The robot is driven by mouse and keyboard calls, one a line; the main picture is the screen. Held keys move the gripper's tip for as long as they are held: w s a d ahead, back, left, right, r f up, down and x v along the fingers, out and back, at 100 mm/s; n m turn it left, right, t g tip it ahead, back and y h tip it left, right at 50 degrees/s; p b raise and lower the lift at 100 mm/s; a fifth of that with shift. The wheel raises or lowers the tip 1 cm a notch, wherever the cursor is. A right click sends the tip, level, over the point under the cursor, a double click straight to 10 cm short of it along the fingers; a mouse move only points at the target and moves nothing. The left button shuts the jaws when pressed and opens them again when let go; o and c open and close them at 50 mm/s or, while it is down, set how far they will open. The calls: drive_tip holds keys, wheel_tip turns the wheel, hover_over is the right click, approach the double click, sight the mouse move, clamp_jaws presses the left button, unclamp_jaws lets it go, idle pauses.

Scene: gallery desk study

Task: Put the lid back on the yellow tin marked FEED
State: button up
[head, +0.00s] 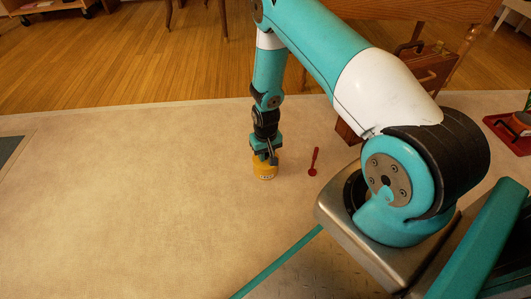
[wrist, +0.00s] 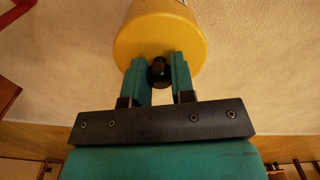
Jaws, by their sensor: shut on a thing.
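The yellow tin (head: 264,172) stands upright on the pale floor covering, with dark lettering on its side that is too small to read surely. My gripper (head: 265,157) points straight down onto its top. In the wrist view my gripper (wrist: 160,60) is shut on the black knob (wrist: 160,74) of the yellow lid (wrist: 150,46). The lid lines up with the tin body (wrist: 160,12) behind it, and I see no clear gap between them. Whether the lid is fully seated I cannot tell. The fingers hide part of the lid's top.
A red spoon-like object (head: 314,162) lies just right of the tin. A brown case (head: 428,68) and wooden furniture stand behind my arm. A red tray (head: 510,136) is at the far right. The floor left of the tin is clear.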

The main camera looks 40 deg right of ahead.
idle(0.3)
drive_tip(key=o, duration=1.5)
drive_tip(key=shift+c, duration=0.2)
drive_tip(key=shift+r+p, duration=3.35)
drive_tip(key=shift+r, duration=0.2)
drive_tip(key=shift+f, duration=0.1)
clamp_jaws()
